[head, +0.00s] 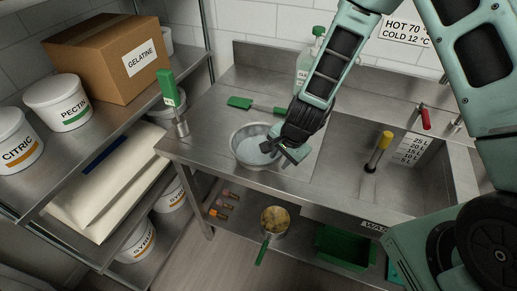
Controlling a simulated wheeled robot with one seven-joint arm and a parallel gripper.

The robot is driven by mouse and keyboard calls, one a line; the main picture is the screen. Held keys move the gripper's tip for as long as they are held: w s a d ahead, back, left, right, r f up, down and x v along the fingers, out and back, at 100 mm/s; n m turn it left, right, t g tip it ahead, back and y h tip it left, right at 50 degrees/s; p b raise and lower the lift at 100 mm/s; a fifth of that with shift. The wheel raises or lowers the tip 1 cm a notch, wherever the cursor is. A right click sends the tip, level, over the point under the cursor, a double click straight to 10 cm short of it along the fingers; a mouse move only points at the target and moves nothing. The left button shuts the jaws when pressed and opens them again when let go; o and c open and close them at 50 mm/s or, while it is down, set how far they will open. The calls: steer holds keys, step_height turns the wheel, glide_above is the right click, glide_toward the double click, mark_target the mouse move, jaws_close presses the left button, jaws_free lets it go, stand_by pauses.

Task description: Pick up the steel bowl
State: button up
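The steel bowl (247,146) stands upright on the steel counter, near its front edge and left of the sink. It is round and shiny with a pale inside. My gripper (282,150) is at the bowl's right side, over or against its right rim. The dark gripper body hides that part of the rim. I cannot tell whether the fingers touch the bowl or are closed on it.
A green-handled tool (252,105) lies behind the bowl, and a white bottle with a green top (306,62) stands further back. The sink (375,180) opens to the right. A rack (110,130) with tubs and a gelatine box (112,55) stands left.

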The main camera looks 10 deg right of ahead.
jaws_close()
stand_by(1.4)
